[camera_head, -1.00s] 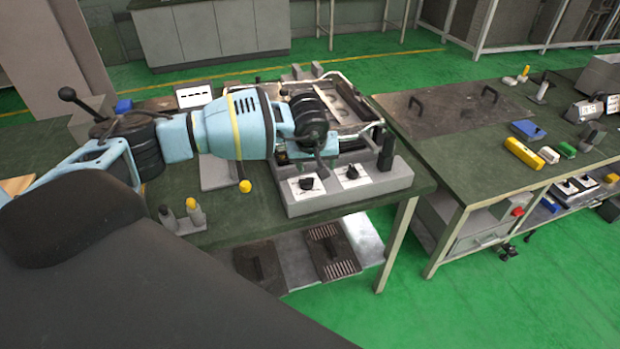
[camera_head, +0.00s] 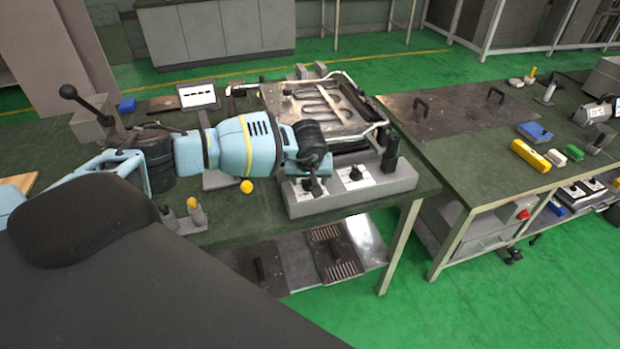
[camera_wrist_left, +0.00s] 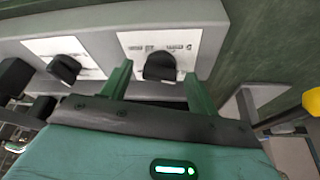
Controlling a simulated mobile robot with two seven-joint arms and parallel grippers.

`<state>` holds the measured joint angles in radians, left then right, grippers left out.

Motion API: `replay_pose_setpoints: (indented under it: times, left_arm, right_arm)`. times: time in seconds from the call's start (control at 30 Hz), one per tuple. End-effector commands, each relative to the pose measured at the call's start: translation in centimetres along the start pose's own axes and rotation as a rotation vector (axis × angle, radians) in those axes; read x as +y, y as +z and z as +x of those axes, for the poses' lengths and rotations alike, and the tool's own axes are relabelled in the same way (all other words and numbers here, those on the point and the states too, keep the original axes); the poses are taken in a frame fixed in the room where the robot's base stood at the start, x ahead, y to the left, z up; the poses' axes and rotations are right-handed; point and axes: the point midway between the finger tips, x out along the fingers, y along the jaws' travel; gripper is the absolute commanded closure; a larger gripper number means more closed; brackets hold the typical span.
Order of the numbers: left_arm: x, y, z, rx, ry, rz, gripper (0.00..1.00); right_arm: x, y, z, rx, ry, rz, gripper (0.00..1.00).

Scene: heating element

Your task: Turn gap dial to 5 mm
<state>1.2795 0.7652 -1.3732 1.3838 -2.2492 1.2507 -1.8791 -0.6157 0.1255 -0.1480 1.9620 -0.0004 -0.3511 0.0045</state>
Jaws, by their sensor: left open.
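A grey control box (camera_head: 345,197) on the green table carries two black dials on white labelled plates. The left dial (camera_head: 304,185) is partly covered by my left gripper (camera_head: 317,186); the right dial (camera_head: 355,174) is clear of it. In the left wrist view, the near dial (camera_wrist_left: 160,66) lies between the two green fingers of my open left gripper (camera_wrist_left: 157,72). I see no finger clearly touching it. The other dial (camera_wrist_left: 64,68) is to the left there. The plate print is too small to read, so I cannot tell which is the gap dial. My right gripper is not shown.
A heater frame (camera_head: 325,110) with metal rails stands behind the box. A black upright handle (camera_head: 391,152) rises at the box's right end. A yellow ball knob (camera_head: 247,187) is left of the box. A second table (camera_head: 450,160) stands to the right.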

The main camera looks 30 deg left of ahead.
Motion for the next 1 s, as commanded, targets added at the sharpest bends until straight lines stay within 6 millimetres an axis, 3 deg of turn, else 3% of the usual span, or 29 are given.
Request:
replay_pose_setpoints:
  times: [0.33, 0.67, 1.0]
  left_arm:
    - [0.01, -0.06, 0.3, 0.001, 0.001, 0.0, 0.41]
    - [0.01, -0.06, 0.29, 0.001, 0.001, 0.0, 0.84]
    - [0.09, -0.11, 0.24, 0.002, -0.018, -0.047, 0.85]
  right_arm:
    - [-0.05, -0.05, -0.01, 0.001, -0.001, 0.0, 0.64]
    - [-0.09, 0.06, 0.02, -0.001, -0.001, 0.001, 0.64]
    - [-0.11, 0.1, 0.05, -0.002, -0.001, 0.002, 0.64]
